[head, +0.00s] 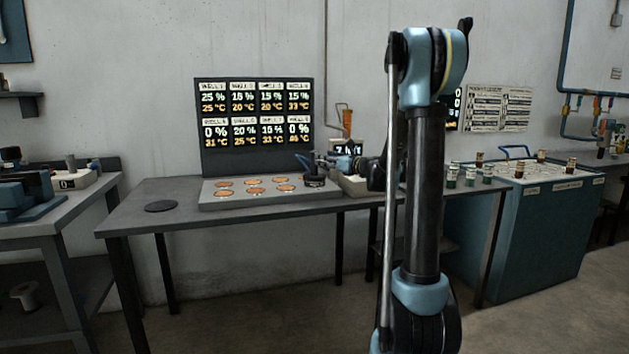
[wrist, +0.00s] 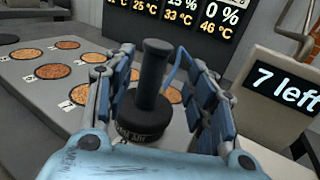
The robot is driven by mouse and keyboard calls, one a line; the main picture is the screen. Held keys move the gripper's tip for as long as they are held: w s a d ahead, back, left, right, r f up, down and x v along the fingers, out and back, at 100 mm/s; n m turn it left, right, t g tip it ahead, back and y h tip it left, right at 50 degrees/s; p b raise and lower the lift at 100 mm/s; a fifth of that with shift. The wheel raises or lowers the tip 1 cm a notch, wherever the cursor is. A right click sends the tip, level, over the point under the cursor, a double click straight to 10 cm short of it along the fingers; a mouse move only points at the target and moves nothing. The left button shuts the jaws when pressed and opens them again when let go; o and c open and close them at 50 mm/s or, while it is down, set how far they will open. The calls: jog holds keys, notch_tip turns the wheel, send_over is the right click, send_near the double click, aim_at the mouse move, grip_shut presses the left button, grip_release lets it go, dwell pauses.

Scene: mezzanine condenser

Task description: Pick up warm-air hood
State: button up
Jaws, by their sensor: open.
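The warm-air hood (wrist: 148,105) is a black round cap with an upright black post handle and partly readable lettering on its base. In the wrist view it stands between the two blue fingers of my gripper (wrist: 158,70). The fingers are apart on either side of the handle, with a visible gap to it. In the head view the hood (head: 314,182) is a small dark disc at the right end of the grey well plate (head: 225,203), and my gripper (head: 328,162) reaches in at it from the right. The hood hides whatever is beneath it.
Several orange-brown wells (wrist: 53,71) sit in the plate. A dark panel (head: 255,98) with percent and temperature readings stands behind. A "7 left" display (wrist: 285,82) stands close on the right. A dark disc (head: 161,206) lies on the table's (head: 135,222) clear left part.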

aim_at(314, 168)
jog(key=shift+a+x, duration=0.2)
jog(key=shift+x, duration=3.2)
jog(key=shift+s, duration=0.2)
grip_shut()
